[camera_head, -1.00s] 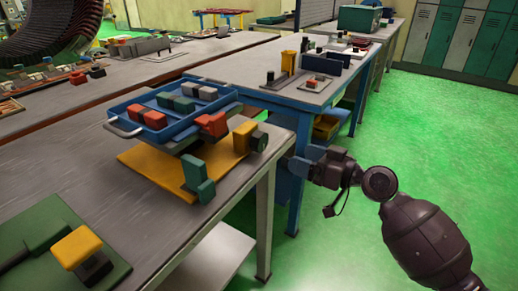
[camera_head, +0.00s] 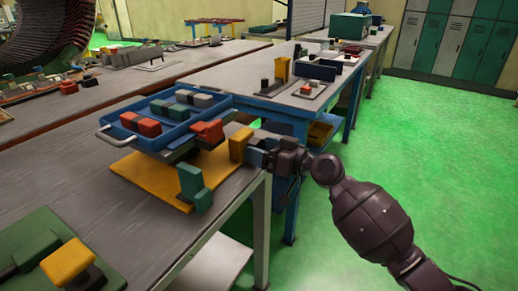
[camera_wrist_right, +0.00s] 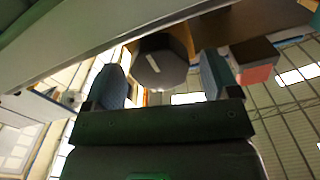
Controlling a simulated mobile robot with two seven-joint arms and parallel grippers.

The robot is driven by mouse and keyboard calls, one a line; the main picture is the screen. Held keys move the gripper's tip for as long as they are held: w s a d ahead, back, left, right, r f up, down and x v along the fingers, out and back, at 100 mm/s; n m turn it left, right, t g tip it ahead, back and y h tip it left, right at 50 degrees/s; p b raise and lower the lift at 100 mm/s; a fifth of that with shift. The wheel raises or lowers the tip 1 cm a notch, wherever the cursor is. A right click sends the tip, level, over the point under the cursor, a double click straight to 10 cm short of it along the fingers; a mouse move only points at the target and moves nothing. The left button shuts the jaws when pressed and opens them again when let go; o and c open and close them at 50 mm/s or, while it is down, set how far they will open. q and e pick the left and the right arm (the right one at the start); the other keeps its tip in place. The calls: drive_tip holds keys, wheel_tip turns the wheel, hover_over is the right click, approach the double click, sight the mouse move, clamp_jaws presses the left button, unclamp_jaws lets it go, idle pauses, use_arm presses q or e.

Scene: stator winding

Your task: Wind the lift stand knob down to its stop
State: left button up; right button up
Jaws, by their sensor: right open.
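The lift stand has an orange base plate (camera_head: 150,182) on the near table, with a blue tray (camera_head: 195,127) raised above it. A yellow block (camera_head: 240,144) is at its right end. The dark knob (camera_wrist_right: 160,62), with a pale mark on its face, shows in the right wrist view between the fingers of my right gripper (camera_wrist_right: 163,84). The gripper is open, with a finger on either side and visible gaps to the knob. In the head view my right gripper (camera_head: 260,147) is beside the yellow block and hides the knob. My left gripper is not in view.
The tray holds red, green and grey blocks. A green upright block (camera_head: 193,187) stands at the base plate's front corner. A green fixture with a yellow block (camera_head: 68,262) is at lower left. A blue-framed table (camera_head: 285,100) stands behind. Green floor is clear at right.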

drive_tip(key=shift+w+a, duration=0.3)
drive_tip(key=shift+a, duration=0.15)
